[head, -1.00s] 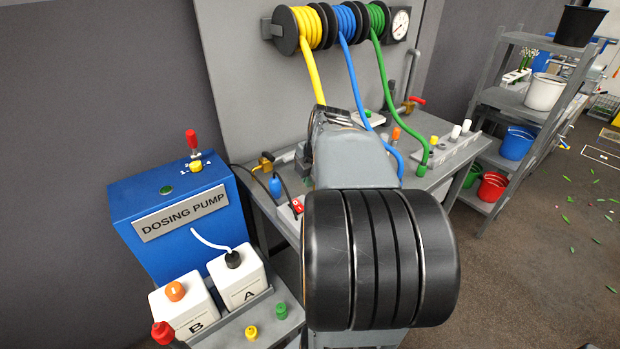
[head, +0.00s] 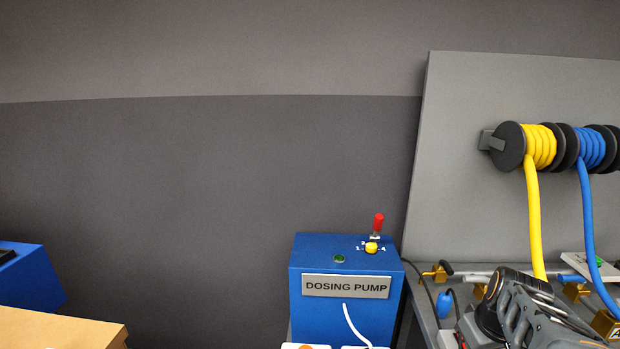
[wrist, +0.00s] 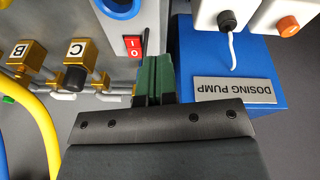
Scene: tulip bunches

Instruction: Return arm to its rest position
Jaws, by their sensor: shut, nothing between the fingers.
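My gripper (wrist: 153,78) shows in the wrist view with its dark green fingers together and nothing between them. It is in front of the gap between the bench panel and the blue dosing pump (wrist: 235,125), which appears upside down there. In the head view part of my arm shows at the lower right, beside the hose bench; the fingertips cannot be made out there. The dosing pump (head: 345,310) stands left of my arm in that view.
Brass valves (wrist: 90,55) and a red switch (wrist: 133,46) are close to the fingers in the wrist view. A yellow hose (head: 534,220) and a blue hose (head: 586,220) hang over the bench. A cardboard box (head: 60,330) is at the lower left.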

